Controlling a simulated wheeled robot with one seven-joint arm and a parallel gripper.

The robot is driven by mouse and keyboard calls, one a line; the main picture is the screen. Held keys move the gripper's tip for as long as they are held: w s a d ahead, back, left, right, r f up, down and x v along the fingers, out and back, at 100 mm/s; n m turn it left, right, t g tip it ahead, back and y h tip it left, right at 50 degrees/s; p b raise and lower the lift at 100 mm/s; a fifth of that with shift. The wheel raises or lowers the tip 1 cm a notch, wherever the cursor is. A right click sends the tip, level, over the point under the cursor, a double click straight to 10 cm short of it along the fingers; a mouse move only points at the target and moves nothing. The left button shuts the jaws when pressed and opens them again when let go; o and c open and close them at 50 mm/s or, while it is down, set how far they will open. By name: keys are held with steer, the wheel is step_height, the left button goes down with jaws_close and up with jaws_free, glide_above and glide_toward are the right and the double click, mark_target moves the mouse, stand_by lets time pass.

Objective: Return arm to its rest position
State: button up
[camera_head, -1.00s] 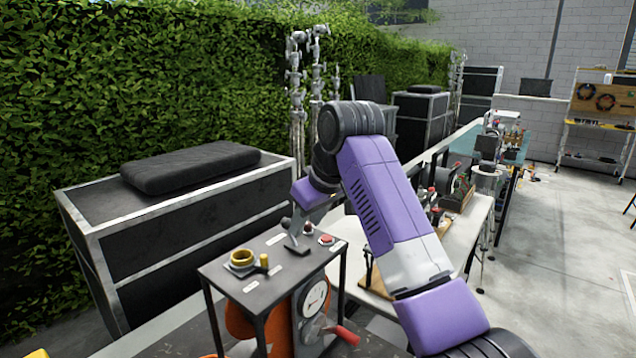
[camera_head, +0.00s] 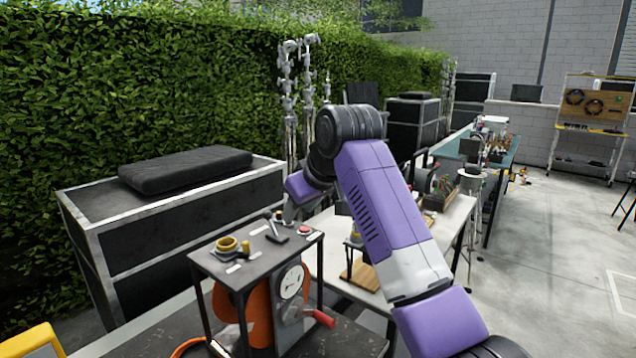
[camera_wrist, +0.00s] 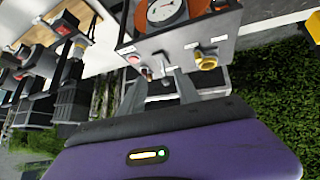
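My purple and black arm (camera_head: 378,205) reaches forward from the lower right and bends at a raised black joint. My gripper (camera_head: 288,212) points down behind the far edge of a dark control stand's top (camera_head: 215,262), with its fingers only partly visible there. In the wrist view my gripper (camera_wrist: 158,86) shows two grey fingers spread apart with nothing held between them. The stand carries a lever (camera_head: 275,229), a red button (camera_head: 304,229), a brass ring (camera_head: 228,243) and a gauge (camera_head: 291,283). The gripper appears clear of these.
A large black case (camera_head: 180,225) with a cushion (camera_head: 185,168) stands at left before the hedge. A white worktable (camera_head: 450,222) with tools lies behind and right of my arm. Metal light stands (camera_head: 288,100) rise beyond the gripper. Open floor (camera_head: 560,250) is at right.

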step_height(320, 180, up, 4)
steer(key=w+a+t+y, duration=0.1)
steer(key=w+t, duration=0.1)
steer(key=s+d+f+m+t+y+b, duration=0.1)
steer(key=s+d+f+m+t, duration=0.15)
steer(key=f, duration=0.35)
steer(key=s+d+f+m+t, duration=0.1)
steer(key=s+d+f+t, duration=0.1)
steer(key=f+t, duration=0.25)
steer(key=s+d+f+m+t+h+b, duration=0.1)
steer(key=s+d+f+m, duration=0.1)
steer(key=s+d+f, duration=0.35)
steer(key=s+d+f+m+t+h, duration=0.1)
steer(key=s+d+f+t, duration=0.15)
steer(key=s+f, duration=0.65)
steer(key=s+d+f+g+h+b, duration=0.1)
steer(key=s+d, duration=0.3)
steer(key=s, duration=1)
steer(key=s+d+f+m+g+h+b, duration=0.1)
steer(key=s+d+f, duration=0.3)
steer(key=s, duration=1)
steer(key=s+d+f+m+g+h+b, duration=0.1)
steer(key=s+d+f+g+h, duration=0.1)
steer(key=s, duration=1.2)
steer(key=shift+s+d+f+g, duration=0.3)
steer(key=shift+d+f+g, duration=0.25)
steer(key=shift+d, duration=0.5)
